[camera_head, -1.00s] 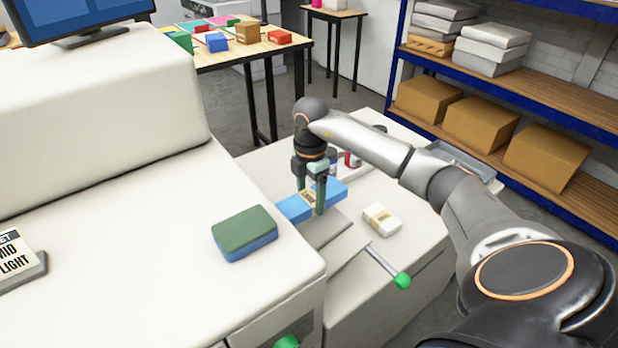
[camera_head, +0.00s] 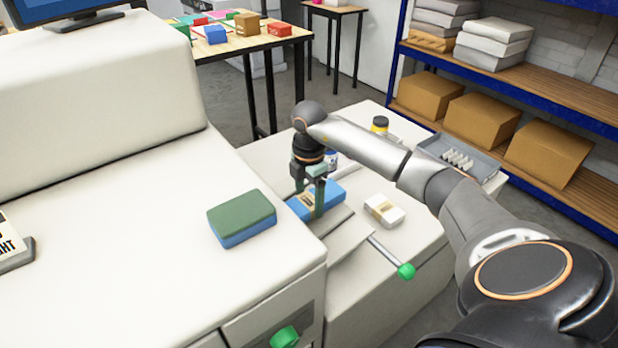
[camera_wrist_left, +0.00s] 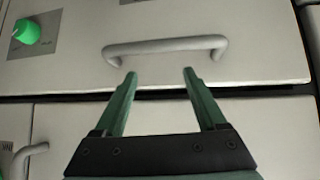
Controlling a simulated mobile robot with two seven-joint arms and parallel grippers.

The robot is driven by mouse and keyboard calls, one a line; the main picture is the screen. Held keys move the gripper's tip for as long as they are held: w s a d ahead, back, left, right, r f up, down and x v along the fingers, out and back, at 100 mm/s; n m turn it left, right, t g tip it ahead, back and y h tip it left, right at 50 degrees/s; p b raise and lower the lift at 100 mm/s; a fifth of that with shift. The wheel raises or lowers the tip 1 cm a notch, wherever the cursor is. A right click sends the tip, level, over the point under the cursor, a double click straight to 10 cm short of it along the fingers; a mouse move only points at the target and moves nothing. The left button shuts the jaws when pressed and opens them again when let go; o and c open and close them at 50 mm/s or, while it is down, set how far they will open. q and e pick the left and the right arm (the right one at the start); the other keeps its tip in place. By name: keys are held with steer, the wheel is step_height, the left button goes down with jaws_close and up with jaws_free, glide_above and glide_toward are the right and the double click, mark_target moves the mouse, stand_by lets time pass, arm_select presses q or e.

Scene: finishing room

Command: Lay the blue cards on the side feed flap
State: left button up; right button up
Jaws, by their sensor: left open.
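The blue cards (camera_head: 330,195) form a blue block with a pale printed label, low over or on the grey side feed flap (camera_head: 336,226); I cannot tell whether they touch it. My right gripper (camera_head: 309,205) points down at the cards in the head view. My left gripper (camera_wrist_left: 157,82) is open and empty in the left wrist view, in front of a drawer handle (camera_wrist_left: 165,47).
A green-and-blue block (camera_head: 242,218) lies on the white machine top. A white banded pack (camera_head: 384,210) and a green-tipped lever (camera_head: 405,271) are right of the flap.

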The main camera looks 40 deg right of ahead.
steer(key=o, duration=0.3)
steer(key=shift+o, duration=0.2)
step_height(320, 180, up, 13)
stand_by(0.3)
steer(key=shift+r, duration=0.1)
